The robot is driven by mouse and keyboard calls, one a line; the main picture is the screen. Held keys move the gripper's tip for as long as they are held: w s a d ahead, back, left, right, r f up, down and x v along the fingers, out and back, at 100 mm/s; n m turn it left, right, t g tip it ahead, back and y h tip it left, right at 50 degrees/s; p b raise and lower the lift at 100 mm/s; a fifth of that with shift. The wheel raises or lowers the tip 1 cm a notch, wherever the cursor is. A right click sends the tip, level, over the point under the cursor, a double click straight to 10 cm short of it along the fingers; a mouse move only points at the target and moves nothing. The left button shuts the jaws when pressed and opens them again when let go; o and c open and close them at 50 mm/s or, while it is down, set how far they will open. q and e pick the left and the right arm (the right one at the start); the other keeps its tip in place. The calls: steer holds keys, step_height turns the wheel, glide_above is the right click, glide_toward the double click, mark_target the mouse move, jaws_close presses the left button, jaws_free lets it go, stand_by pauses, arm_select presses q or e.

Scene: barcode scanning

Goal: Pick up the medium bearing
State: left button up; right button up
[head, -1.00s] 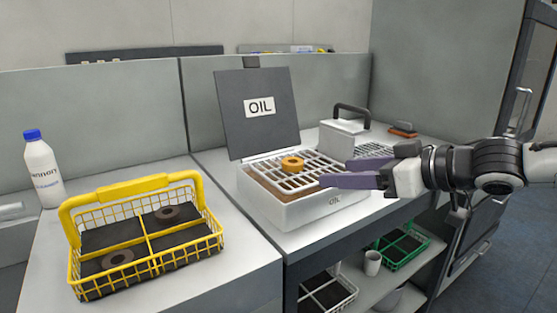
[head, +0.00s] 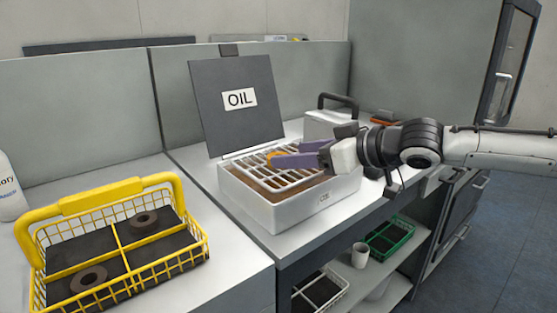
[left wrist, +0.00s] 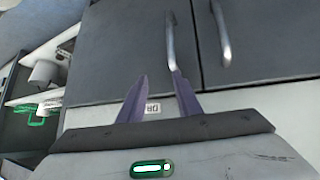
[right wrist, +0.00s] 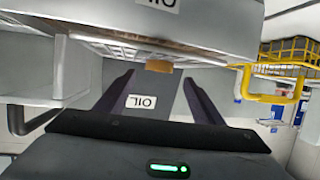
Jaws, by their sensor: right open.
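An orange ring-shaped bearing (head: 271,155) lies on the white grate of the open oil box (head: 277,203). It is partly hidden behind my right gripper in the head view. My right gripper (head: 280,156) is open, with its purple fingers over the grate at the bearing. In the right wrist view the orange bearing (right wrist: 158,66) shows between the open fingertips (right wrist: 155,80), under the box's edge. Two grey-brown rings, (head: 144,223) and (head: 88,279), lie in separate compartments of the yellow basket (head: 125,260). My left gripper (left wrist: 158,82) is open and empty, facing grey cabinet doors.
The raised oil lid (head: 238,125) stands behind the grate. A white box with a black handle (head: 330,120) is to the right of it. A white bottle (head: 10,190) is at the left edge. A green basket (head: 390,238) and a cup (head: 360,256) sit on the lower shelf.

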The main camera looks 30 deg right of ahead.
steer(key=shift+w+p, duration=0.3)
steer(key=shift+w, duration=0.1)
steer(key=shift+w+a+f+p, duration=0.1)
steer(key=shift+w+f+p, duration=0.2)
steer(key=shift+w+p, duration=0.15)
steer(key=shift+p+x, duration=0.4)
steer(key=shift+x, duration=0.4)
steer(key=shift+w+a+f, duration=0.1)
steer(key=shift+w+f, duration=0.15)
steer(key=shift+w, duration=0.05)
steer(key=c, duration=1)
steer(key=shift+c, duration=1.1)
